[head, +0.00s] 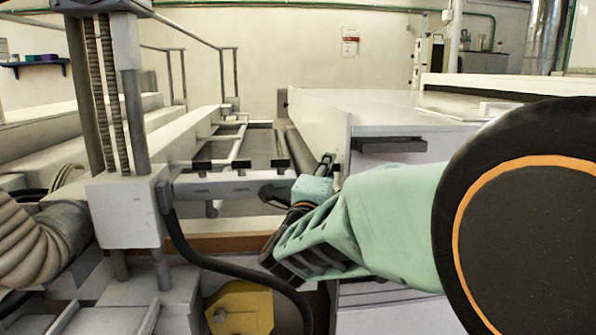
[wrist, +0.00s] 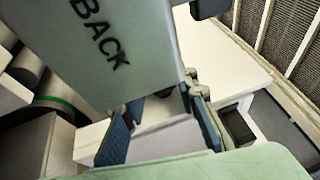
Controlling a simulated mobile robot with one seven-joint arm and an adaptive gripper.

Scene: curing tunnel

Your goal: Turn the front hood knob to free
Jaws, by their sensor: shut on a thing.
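In the head view my arm reaches in from the right, to the near corner of the long white hood (head: 322,130). The fingertips and any knob are hard to make out there.
A grey post block (head: 127,210) stands to the left, with a rail (head: 235,186) running from it toward my gripper. A black cable (head: 215,262) loops below the rail. A dark handle (head: 390,145) juts from the white housing at right. A yellow part (head: 240,308) sits low.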

